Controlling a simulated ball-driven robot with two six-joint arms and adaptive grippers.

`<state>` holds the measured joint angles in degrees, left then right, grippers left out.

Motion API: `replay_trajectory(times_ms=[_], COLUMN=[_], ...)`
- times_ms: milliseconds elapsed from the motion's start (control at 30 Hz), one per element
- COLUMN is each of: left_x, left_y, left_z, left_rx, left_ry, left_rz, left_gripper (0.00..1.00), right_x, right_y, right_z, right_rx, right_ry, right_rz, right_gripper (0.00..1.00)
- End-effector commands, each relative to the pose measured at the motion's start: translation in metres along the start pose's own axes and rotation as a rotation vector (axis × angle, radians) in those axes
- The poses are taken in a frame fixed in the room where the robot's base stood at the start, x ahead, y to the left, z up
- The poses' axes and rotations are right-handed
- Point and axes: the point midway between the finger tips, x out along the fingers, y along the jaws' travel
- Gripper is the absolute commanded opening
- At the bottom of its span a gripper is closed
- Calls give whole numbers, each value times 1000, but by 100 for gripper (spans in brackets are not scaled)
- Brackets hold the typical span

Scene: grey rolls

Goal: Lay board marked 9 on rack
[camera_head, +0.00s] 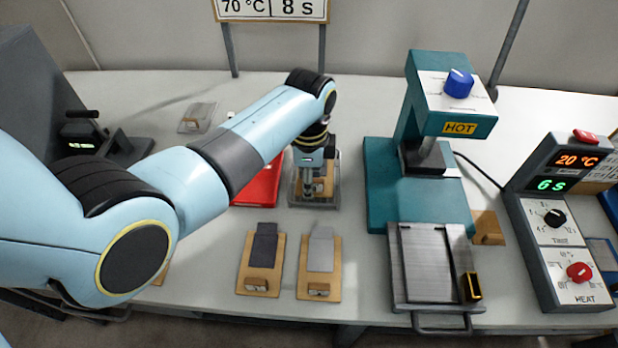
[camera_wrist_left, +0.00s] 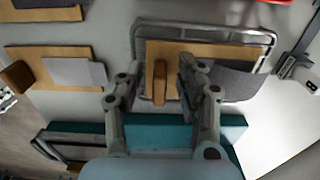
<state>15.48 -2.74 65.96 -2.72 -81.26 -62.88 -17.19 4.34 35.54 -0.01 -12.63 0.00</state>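My left gripper (camera_head: 314,187) points down over a grey wire-rimmed rack (camera_head: 296,201) at mid-table. A tan board (camera_head: 321,170) with grey material lies on this rack. In the left wrist view, my gripper (camera_wrist_left: 158,78) is open, with one finger on each side of the board's upright wooden handle (camera_wrist_left: 160,84); gaps show on both sides. Two more tan boards lie in front, one with dark grey material (camera_head: 264,243) and one with light grey material (camera_head: 320,252). Their labels are too small to read, so I cannot tell which is marked 9. My right gripper is not shown.
A teal press (camera_head: 415,190) marked HOT stands right of the rack, with a metal tray (camera_head: 429,262) before it. A control box (camera_head: 562,225) reads 20 °C and 6 S. A red mat (camera_head: 262,185) lies left of the rack, partly behind my arm.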

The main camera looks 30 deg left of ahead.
Motion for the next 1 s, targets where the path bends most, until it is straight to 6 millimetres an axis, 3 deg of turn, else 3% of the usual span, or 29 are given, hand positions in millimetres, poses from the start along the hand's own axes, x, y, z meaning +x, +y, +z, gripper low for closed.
replay_trajectory(times_ms=[267, 367, 700, 1000], left_x=[-5, -19, -93, -122], left_y=[-1, -1, -1, 0], left_z=[0, -1, 0, 0], left_rx=[0, 0, 0, 0], left_ry=[1, 2, 1, 0], left_rz=[-2, -3, -4, -1], left_gripper=[37, 37, 37, 37], right_x=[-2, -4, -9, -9], right_y=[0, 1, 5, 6], right_z=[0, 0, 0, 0], right_rx=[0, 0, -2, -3], right_ry=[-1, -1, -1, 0], right_rz=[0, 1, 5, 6], right_gripper=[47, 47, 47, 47])
